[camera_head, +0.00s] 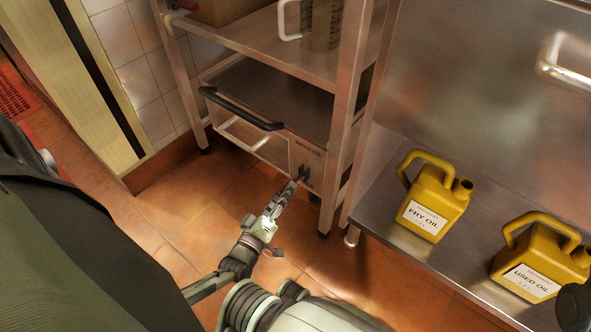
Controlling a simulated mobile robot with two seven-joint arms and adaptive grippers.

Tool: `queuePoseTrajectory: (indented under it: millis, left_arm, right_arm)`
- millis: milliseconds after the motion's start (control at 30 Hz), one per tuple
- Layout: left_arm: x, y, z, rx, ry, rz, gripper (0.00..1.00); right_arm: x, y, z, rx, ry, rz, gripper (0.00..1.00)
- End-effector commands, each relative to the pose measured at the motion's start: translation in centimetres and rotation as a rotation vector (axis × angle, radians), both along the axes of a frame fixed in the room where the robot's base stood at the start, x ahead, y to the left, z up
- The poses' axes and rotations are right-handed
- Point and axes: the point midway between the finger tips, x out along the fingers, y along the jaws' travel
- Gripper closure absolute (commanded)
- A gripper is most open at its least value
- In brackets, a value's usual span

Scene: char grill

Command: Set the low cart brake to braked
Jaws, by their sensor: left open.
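The low cart (268,90) is a steel box under the shelf, with a black bar handle along its upper front edge. A small dark fitting, seemingly the brake (306,171), sits low at the right end of its front face, by small lettering too blurred to read. My left gripper (298,180) is open, with its fingertips at this fitting. The fingers partly cover it, so I cannot tell its setting or whether they touch it. My right gripper is not in view.
A metal shelf (262,32) with a post stands above and right of the cart. Yellow jugs labelled fry oil (428,217) and used oil (527,279) stand on a steel surface at right. The tiled floor (205,229) in front of the cart is clear.

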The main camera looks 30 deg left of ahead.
Motion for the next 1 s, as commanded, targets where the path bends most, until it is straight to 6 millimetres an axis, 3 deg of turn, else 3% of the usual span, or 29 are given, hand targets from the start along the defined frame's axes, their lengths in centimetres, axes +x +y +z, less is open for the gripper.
queuePoseTrajectory:
  millis: [100, 333, 700, 1000]
  left_arm:
    - [2.2, 0.3, -0.1, 0.002, -0.002, 0.000, 0.57]
    - [5.2, 0.7, -0.1, 0.004, 0.001, -0.001, 0.57]
    - [6.0, 0.8, 0.0, 0.004, 0.002, -0.001, 0.57]
    - [6.0, 0.8, 0.0, 0.004, 0.002, -0.001, 0.92]
  right_arm:
    - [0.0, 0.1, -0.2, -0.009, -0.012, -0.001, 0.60]
    - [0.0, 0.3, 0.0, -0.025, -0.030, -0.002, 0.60]
    - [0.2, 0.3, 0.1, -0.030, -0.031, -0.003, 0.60]
    - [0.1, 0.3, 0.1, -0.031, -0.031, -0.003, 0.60]
